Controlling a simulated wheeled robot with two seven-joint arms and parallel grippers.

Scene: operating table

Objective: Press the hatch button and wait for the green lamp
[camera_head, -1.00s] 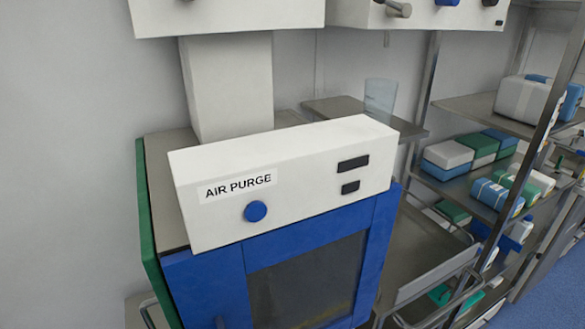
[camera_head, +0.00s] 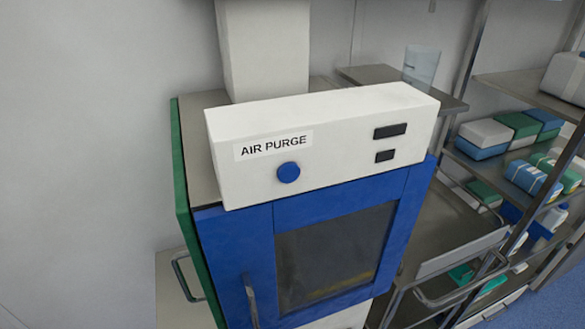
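A white box labelled AIR PURGE (camera_head: 350,160) sits on top of a blue-fronted hatch cabinet (camera_head: 228,240). A round blue button (camera_head: 288,172) is on the box's front face, just below the label. Two small dark rectangles, an upper one (camera_head: 390,131) and a lower one (camera_head: 385,155), are at the right of the same face. Neither shows green. The cabinet door has a dark window (camera_head: 330,262) and a grey handle (camera_head: 250,300), and it looks shut. No green lamp shows. Neither of my grippers is in view.
A metal shelf rack with several blue, white and green packs (camera_head: 534,178) stands at the right. A steel cart (camera_head: 465,250) is beside the cabinet. A clear container (camera_head: 421,66) stands on a shelf behind. The wall at left is bare.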

